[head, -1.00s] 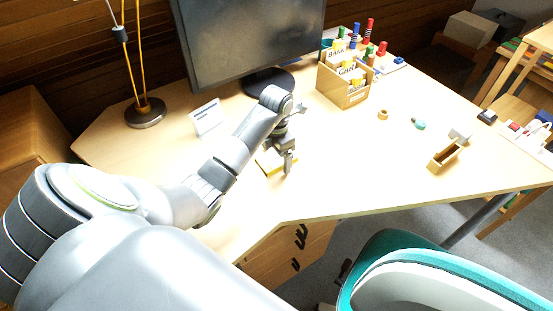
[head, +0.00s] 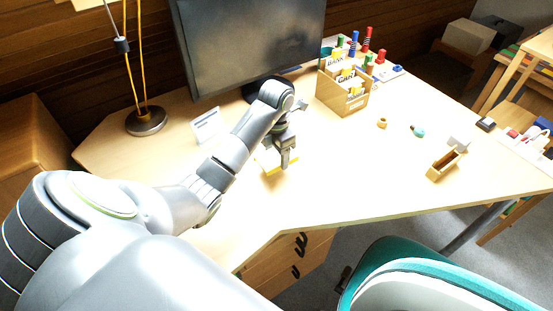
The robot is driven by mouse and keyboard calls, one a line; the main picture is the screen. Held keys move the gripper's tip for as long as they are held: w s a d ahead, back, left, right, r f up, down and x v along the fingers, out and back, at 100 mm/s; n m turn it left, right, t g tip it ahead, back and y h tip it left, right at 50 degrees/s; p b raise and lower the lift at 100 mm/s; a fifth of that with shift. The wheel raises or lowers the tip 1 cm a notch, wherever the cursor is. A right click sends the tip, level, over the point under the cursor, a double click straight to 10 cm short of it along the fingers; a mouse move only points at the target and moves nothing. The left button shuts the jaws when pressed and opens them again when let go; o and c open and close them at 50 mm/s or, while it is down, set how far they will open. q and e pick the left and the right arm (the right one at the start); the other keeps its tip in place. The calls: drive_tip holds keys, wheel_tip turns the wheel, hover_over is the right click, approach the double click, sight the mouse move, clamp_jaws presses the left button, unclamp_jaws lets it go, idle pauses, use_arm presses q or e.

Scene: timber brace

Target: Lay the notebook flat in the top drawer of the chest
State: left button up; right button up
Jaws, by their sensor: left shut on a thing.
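A yellow-edged notebook (head: 272,171) is at the front middle of the desk, mostly hidden behind my left gripper. My left gripper (head: 286,163) points down and is shut on the notebook; yellow shows on both sides of its fingers. I cannot tell whether the notebook is lifted off the desk. The wooden chest (head: 268,272) is below the desk's front edge, with dark handles on its front. Its drawers look shut, and its upper part is partly hidden by the desktop. My right gripper is not in view.
A monitor (head: 245,45), a lamp base (head: 146,121) and a white card (head: 207,125) stand behind my left arm. A wooden file box (head: 342,95) is at the back. A small open wooden box (head: 443,163) is at right. A teal chair (head: 420,265) stands in front.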

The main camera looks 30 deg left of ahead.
sight(276, 156)
use_arm(q)
wheel_tip(276, 156, up, 6)
drive_tip(key=p, duration=0.4)
drive_tip(key=shift+f, duration=0.1)
